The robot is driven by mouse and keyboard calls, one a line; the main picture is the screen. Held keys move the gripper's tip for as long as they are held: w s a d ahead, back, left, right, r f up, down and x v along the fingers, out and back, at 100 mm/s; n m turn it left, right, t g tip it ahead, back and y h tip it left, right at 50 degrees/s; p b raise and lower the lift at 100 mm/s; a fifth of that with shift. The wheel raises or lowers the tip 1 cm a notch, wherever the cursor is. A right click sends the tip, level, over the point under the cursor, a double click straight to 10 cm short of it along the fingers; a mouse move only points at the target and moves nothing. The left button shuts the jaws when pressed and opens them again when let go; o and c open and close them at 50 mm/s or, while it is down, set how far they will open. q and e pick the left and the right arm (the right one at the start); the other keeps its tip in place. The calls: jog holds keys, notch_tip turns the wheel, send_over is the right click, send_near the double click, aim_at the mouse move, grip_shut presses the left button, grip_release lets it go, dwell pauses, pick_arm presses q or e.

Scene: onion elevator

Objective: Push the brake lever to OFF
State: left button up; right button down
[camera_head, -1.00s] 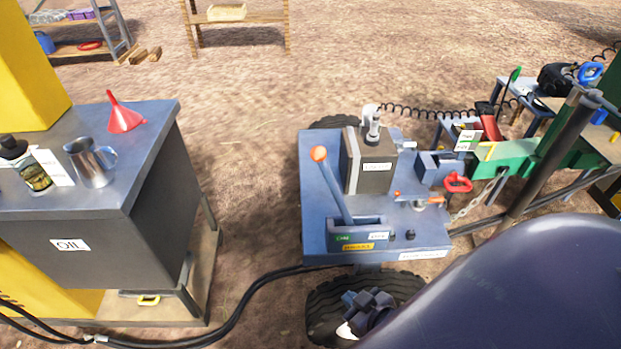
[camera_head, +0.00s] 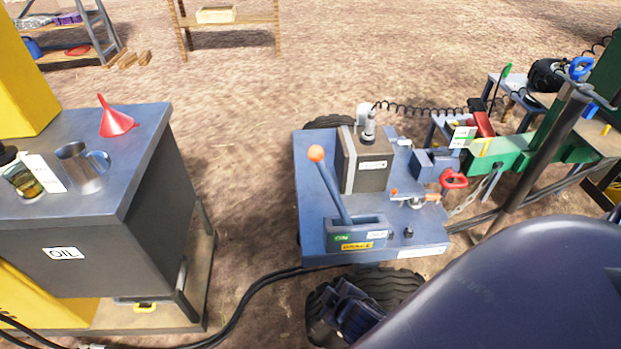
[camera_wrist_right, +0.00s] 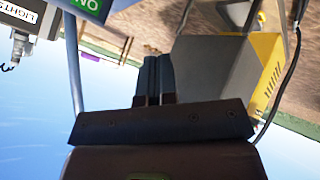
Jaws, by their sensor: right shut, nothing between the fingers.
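The brake lever (camera_head: 333,190) is a blue-grey bar with an orange ball on top (camera_head: 316,153). It rises from a slotted box on the blue-grey trailer deck (camera_head: 315,225) and leans left, toward the side with the green ON label (camera_head: 342,237). A white label (camera_head: 375,234) sits at the box's other end; its text is too small to read. My right gripper (camera_head: 355,308) is low, in front of the deck edge and below the lever box, apart from the lever. In the right wrist view its fingers (camera_wrist_right: 154,78) are together and empty. My left gripper is out of view.
A grey box with a pipe (camera_head: 365,160) stands behind the lever. A red-handled valve (camera_head: 453,180) is at the deck's right. The oil cabinet (camera_head: 90,240) with jug (camera_head: 82,168) and red funnel (camera_head: 116,118) stands left.

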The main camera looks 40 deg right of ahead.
jog(key=w+r+n+h+b, duration=0.1)
jog(key=w+r+n+h, duration=0.15)
jog(key=w+h, duration=0.35)
jog(key=w+r+n+h+b, duration=0.1)
jog(key=w+r+n+h, duration=0.2)
jog(key=w, duration=0.5)
jog(key=w+a+r+m+t+h, duration=0.1)
jog(key=w+a+r+h, duration=0.1)
jog(key=w+r+h, duration=0.2)
notch_tip(320, 180, up, 3)
jog(key=shift+r+h, duration=0.1)
jog(key=shift+h, duration=0.9)
jog(key=shift+a, duration=0.1)
jog(key=s+d+x, duration=0.1)
jog(key=s+x, duration=0.1)
jog(key=x, duration=1)
jog(key=shift+d+r+p, duration=0.35)
jog(key=shift+d, duration=0.15)
